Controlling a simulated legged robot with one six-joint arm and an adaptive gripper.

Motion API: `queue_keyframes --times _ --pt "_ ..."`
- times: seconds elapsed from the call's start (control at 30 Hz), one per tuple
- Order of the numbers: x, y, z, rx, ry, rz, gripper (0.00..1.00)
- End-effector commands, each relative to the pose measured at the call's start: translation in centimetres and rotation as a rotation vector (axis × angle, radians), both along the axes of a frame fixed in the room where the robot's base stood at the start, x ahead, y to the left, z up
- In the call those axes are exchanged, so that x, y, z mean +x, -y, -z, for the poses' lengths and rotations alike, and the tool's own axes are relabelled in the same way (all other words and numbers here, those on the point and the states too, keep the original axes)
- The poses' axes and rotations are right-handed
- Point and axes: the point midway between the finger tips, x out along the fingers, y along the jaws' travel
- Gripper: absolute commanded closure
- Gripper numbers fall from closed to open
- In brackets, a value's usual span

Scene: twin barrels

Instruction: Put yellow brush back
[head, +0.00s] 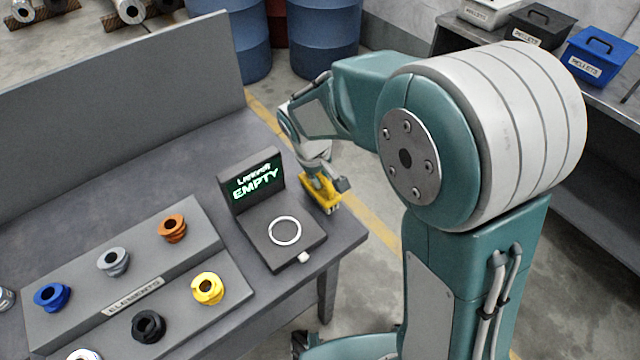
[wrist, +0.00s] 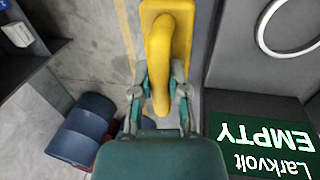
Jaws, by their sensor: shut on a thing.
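The yellow brush (head: 321,196) is at the table's right edge, just right of the device with the "EMPTY" screen. My gripper (head: 322,178) reaches down to it from above. In the wrist view, my gripper (wrist: 160,88) is shut on the curved handle of the yellow brush (wrist: 181,35), one finger on each side. The brush's flat yellow base lies beyond the handle. I cannot tell whether the brush touches the table.
The Larkvolt device (head: 285,242) with a white ring stands at the table corner. A grey rack (head: 135,285) marked "ELEMENTS" holds several coloured threaded pieces. Blue barrels (head: 325,35) stand behind the table. A side bench holds labelled boxes (head: 597,57).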

Motion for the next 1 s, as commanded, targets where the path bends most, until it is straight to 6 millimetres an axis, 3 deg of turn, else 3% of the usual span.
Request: queue_keyframes --times 0.13,0.5,0.53,0.6,1.0 --pt "-0.2 -0.1 2.2 -0.003 -0.004 -0.002 1.0" --pt "-0.2 -0.1 2.6 -0.001 -0.002 -0.002 1.0" --pt "-0.2 -0.1 2.6 0.0 -0.003 -0.002 0.71" --pt "-0.2 -0.1 2.6 0.0 -0.003 -0.002 0.46" --pt "-0.2 -0.1 2.3 0.0 0.0 -0.002 0.46"
